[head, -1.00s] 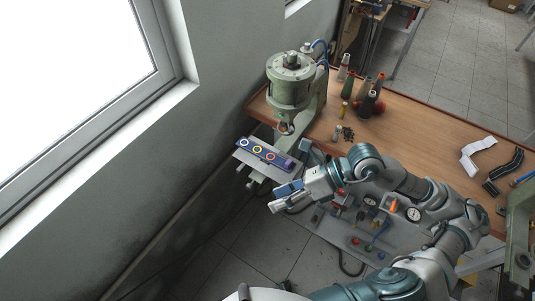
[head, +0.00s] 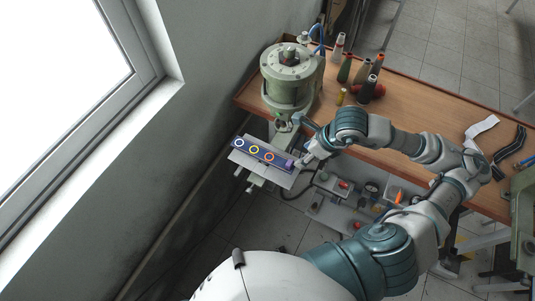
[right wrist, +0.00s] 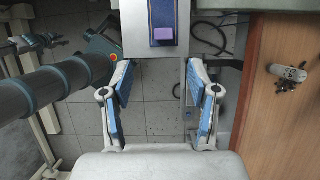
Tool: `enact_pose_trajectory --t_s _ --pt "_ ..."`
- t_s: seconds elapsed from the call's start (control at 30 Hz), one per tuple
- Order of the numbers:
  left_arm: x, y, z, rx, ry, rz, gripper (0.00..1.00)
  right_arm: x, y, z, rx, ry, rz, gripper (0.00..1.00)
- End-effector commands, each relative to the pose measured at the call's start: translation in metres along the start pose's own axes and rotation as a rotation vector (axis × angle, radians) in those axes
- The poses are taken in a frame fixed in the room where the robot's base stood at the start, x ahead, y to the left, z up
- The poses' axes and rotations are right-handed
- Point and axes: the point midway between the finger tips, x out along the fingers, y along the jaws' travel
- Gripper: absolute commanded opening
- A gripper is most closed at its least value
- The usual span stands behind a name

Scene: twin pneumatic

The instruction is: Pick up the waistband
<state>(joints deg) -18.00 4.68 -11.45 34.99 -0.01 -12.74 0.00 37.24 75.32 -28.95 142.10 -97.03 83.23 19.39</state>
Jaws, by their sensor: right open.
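The waistband appears to be the dark blue strip (head: 262,152) with white, yellow and orange rings and a purple end. It lies on a light grey plate (head: 243,160) below the green press (head: 290,78). In the right wrist view the strip (right wrist: 161,12) shows at the top centre, its purple patch (right wrist: 162,33) nearest me. My right gripper (right wrist: 160,80) is open and empty, its blue-padded fingers just short of the plate's near edge. In the head view the right gripper (head: 301,162) is by the strip's purple end, partly hidden by my arm. My left gripper is not in view.
Below my right arm is a grey panel with a gauge and fittings (head: 345,185). A wall with a window stands at left.

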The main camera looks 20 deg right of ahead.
Motion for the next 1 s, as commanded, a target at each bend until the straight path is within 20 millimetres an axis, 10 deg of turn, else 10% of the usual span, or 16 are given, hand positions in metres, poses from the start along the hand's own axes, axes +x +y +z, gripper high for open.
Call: enact_pose_trajectory --t_s 0.47,1.0 --pt "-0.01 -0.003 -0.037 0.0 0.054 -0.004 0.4 0.062 0.002 0.004 0.0 0.001 0.003 0.6" --pt "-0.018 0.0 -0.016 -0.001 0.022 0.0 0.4 0.103 -0.002 0.003 0.0 -0.002 0.002 0.55"
